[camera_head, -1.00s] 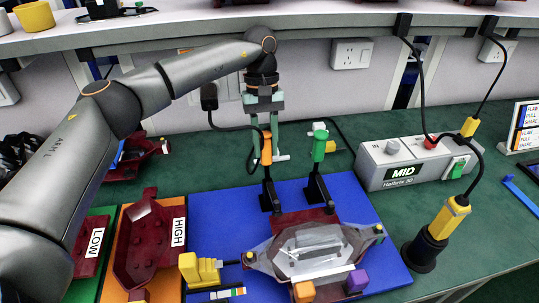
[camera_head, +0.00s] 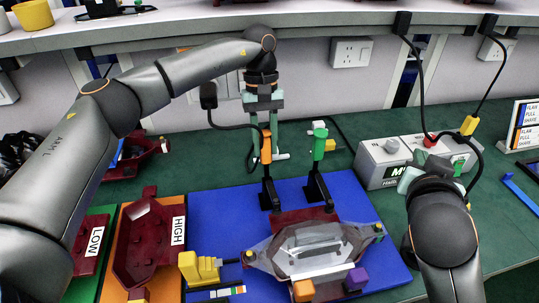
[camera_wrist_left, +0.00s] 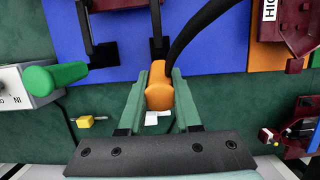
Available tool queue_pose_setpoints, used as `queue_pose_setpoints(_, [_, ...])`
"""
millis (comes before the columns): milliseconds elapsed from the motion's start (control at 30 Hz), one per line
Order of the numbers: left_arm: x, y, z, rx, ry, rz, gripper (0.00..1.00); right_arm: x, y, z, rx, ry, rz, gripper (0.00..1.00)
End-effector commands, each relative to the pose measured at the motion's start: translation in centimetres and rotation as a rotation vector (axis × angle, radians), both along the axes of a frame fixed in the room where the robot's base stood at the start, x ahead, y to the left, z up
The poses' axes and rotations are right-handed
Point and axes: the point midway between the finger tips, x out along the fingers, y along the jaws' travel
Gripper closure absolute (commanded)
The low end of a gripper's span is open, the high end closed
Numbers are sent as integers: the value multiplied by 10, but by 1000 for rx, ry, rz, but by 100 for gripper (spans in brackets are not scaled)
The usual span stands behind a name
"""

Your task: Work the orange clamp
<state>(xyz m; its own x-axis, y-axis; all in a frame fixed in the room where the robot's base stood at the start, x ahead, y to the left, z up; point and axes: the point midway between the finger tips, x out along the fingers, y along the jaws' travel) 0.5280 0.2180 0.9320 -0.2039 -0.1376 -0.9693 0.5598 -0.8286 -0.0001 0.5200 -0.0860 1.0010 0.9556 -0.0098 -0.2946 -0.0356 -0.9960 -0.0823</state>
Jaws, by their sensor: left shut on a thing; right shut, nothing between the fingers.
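The orange clamp (camera_head: 266,152) stands upright at the back of the blue mat on a black base. Its orange handle (camera_wrist_left: 159,90) sits between the fingers of my left gripper (camera_head: 266,143), which is shut on it from above. A green-handled clamp (camera_head: 319,148) stands just to its right, also upright. In front of both, a clear lamp lens (camera_head: 318,248) lies over a dark red housing (camera_head: 300,216). My right gripper (camera_head: 412,180) is shut and empty, in front of the grey control box; my wrist partly hides it.
The grey control box (camera_head: 375,168) has a red button and a green switch. A black cable hangs close to my left gripper. Orange (camera_head: 130,215) and green trays with HIGH and LOW labels lie left. A yellow block (camera_head: 198,268) stands on the blue mat (camera_head: 225,215).

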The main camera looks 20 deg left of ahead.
Motion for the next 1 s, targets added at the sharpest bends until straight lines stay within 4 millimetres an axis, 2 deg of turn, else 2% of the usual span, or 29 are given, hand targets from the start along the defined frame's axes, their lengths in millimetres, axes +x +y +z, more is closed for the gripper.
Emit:
queue_pose_setpoints(33, [1, 1, 1, 1, -5, 3, 100, -10, 27, 1, -10, -17, 71, 100])
queue_pose_setpoints(200, [1, 1, 1, 1, -5, 3, 100, -54, 110, -6, -37, -59, 305, 100])
queue_pose_setpoints(300, [1, 1, 1, 1, -5, 3, 100, -84, 148, -14, -48, -70, 425, 100])
queue_pose_setpoints(400, [1, 1, 1, 1, -5, 3, 100, -109, 174, -22, -56, -74, 519, 100])
queue_pose_setpoints(533, [1, 1, 1, 1, -5, 3, 100, -132, 193, -29, -64, -74, 596, 100])
queue_pose_setpoints(667, [1, 1, 1, 1, -5, 3, 100, -140, 202, -34, -67, -74, 627, 100])
queue_pose_setpoints(767, [1, 1, 1, 1, -5, 3, 100, -135, 207, -36, -68, -73, 631, 100])
queue_pose_setpoints(1000, [1, 1, 1, 1, -5, 3, 100, -102, 228, -45, -69, -74, 627, 100])
